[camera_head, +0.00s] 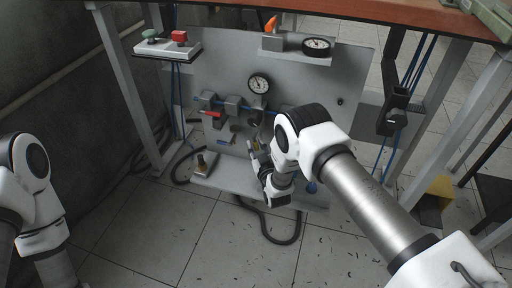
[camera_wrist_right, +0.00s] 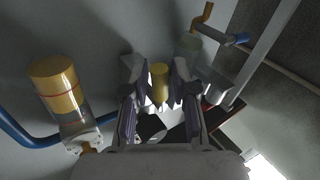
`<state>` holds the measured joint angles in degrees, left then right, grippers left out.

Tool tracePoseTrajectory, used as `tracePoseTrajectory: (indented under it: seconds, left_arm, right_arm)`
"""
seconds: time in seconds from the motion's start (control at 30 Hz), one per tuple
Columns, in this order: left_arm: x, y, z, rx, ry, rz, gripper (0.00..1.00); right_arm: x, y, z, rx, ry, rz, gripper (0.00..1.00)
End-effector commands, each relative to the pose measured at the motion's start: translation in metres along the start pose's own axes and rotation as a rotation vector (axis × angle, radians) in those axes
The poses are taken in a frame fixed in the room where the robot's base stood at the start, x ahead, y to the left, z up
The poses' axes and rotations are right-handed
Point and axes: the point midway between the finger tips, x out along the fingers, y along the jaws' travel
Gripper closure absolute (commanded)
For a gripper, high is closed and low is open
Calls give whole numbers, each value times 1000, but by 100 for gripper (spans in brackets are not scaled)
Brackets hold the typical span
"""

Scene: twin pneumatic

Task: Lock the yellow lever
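My right gripper (camera_head: 255,150) is low in front of the grey panel, partly hidden by its own arm in the head view. In the right wrist view its two fingers (camera_wrist_right: 160,88) are apart, with a small yellow cylindrical piece (camera_wrist_right: 160,80) showing between them. There seems to be a gap on each side; whether that piece is the yellow lever, I cannot tell. A small yellowish piece (camera_head: 233,128) shows on the panel left of the gripper in the head view. My left arm shows at the left edge, but its gripper is out of view.
The panel (camera_head: 355,75) carries a round gauge (camera_head: 259,84), a red lever (camera_head: 212,113) and an orange lever (camera_head: 271,24). A larger yellow cylinder (camera_wrist_right: 57,88) and a blue hose (camera_wrist_right: 25,137) are left in the wrist view. A dark hose (camera_head: 275,238) lies on the floor.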

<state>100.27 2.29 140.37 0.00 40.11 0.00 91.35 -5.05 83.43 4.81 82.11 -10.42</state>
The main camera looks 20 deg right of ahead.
Motion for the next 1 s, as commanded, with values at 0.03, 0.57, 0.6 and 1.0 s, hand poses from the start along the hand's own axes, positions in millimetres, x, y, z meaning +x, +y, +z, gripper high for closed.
tracePoseTrajectory:
  seconds: [0.03, 0.57, 0.6, 1.0]
  left_arm:
    - [0, 0, 0, 0, 0, 0, 33]
    - [15, 0, 0, 0, 0, 0, 33]
    - [14, 0, 0, 0, 0, 0, 33]
    - [13, 0, 0, 0, 0, 0, 33]
  right_arm:
    - [0, 0, 0, 0, 0, 0, 73]
    - [4, -7, 1, 182, 124, 22, 100]
    - [4, -7, 0, 187, 126, 22, 100]
    - [4, -7, 0, 185, 124, 21, 73]
